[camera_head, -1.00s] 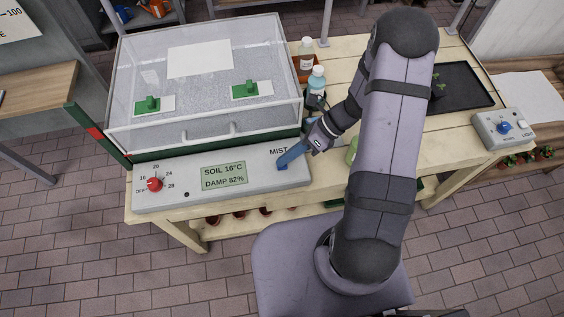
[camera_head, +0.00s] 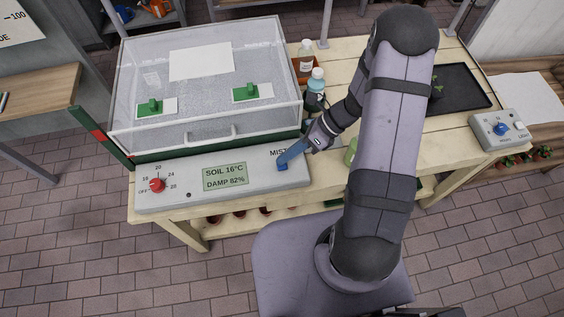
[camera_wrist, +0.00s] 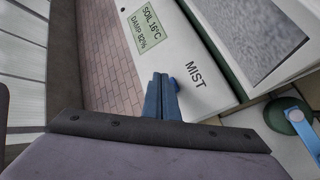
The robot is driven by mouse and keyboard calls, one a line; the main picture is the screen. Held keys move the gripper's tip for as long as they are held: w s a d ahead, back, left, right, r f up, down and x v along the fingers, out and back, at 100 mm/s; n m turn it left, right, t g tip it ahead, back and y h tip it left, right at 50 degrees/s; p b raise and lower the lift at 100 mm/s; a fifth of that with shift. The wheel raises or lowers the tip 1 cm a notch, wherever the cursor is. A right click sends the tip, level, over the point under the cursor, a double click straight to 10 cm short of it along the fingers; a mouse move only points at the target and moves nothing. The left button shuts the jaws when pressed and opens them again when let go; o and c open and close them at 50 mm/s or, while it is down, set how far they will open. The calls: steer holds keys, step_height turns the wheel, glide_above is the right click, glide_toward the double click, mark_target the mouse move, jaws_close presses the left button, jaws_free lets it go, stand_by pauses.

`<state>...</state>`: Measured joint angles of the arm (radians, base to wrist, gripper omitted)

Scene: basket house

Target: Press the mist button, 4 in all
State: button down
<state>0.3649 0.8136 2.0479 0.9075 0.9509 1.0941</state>
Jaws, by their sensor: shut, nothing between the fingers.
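The blue mist button (camera_head: 282,166) sits near the right end of the grey control panel (camera_head: 240,184), below the word MIST. My gripper (camera_head: 284,161) is shut and empty, with its blue fingertips at the button. In the wrist view, the shut fingers (camera_wrist: 161,82) are right beside the button (camera_wrist: 174,83), whose edge shows past them. I cannot tell whether the fingertips touch it or whether it is pushed in. The panel display (camera_head: 225,176) reads SOIL 16°C and DAMP 82%.
A clear-lidded propagator (camera_head: 205,123) stands behind the panel. A red dial (camera_head: 157,185) is at the panel's left. Bottles (camera_head: 316,84) stand right of the propagator, near my forearm. A black tray (camera_head: 463,88) and a grey box with a blue knob (camera_head: 501,129) are at the right.

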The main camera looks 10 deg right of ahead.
mark_target(286, 164)
step_height(286, 164, up, 5)
steer(key=p, duration=0.5)
stand_by(1.0)
